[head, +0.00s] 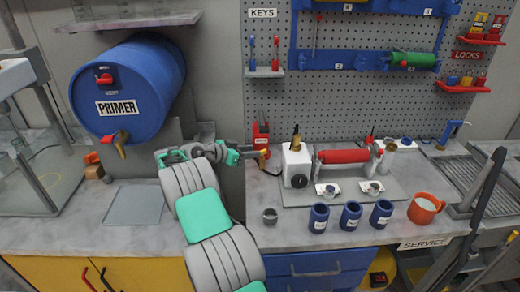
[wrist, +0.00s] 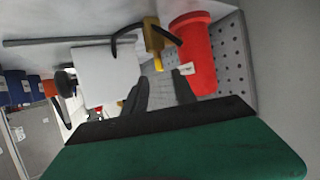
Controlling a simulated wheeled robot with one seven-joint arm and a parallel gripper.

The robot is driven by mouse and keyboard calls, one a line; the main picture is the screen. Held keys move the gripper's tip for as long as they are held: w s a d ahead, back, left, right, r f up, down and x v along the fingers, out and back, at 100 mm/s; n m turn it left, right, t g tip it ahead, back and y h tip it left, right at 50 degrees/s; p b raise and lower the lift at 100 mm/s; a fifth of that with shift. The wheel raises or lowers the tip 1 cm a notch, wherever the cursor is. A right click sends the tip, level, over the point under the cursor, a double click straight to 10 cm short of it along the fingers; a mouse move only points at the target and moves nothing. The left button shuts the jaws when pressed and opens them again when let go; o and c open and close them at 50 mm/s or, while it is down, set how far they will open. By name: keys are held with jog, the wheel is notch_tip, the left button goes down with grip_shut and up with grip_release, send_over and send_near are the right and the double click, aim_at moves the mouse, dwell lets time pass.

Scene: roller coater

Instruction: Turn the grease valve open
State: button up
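A red canister (head: 260,134) stands at the back of the bench against the pegboard, with a small yellow fitting (head: 264,155) low at its front. In the wrist view the red canister (wrist: 195,60) has a small pale tag, and the yellow fitting (wrist: 153,36) beside it joins a dark curved part. This looks like the grease valve, but no readable label confirms it. My gripper (head: 253,154) is just left of the fitting. In the wrist view its two dark fingers (wrist: 162,88) are apart with nothing seen between them. Contact cannot be told.
A white block (head: 297,167) with a black knob stands right of my gripper, beside a red roller (head: 344,156). Blue cups (head: 350,216) and an orange mug (head: 425,207) stand in front. A blue PRIMER drum (head: 125,85) hangs at left. Bench left of the cups is mostly clear.

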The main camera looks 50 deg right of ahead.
aim_at(262, 151)
jog(key=p+x, duration=0.1)
jog(key=x, duration=0.4)
jog(key=shift+d+f, duration=0.1)
jog(key=shift+d, duration=0.1)
grip_shut()
dwell(0.3)
